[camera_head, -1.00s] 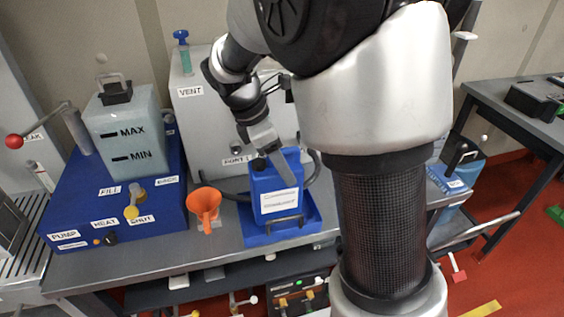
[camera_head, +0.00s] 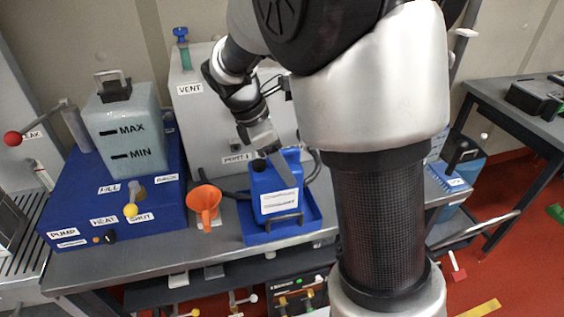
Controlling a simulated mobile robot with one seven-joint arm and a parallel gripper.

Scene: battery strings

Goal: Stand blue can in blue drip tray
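The blue can (camera_head: 268,204) stands upright in the blue drip tray (camera_head: 311,221) on the grey bench, with a white label on its front. My gripper (camera_head: 277,160) is at the top of the can, pointing down at its handle area. The view is partly blocked by my own arm, and I cannot tell whether the fingers are closed on the can or apart from it.
An orange funnel (camera_head: 204,203) stands just left of the tray. A blue pump unit (camera_head: 112,205) with a translucent tank (camera_head: 128,135) is further left. A grey box (camera_head: 200,120) marked VENT stands behind the can. A second bench (camera_head: 520,110) is at right.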

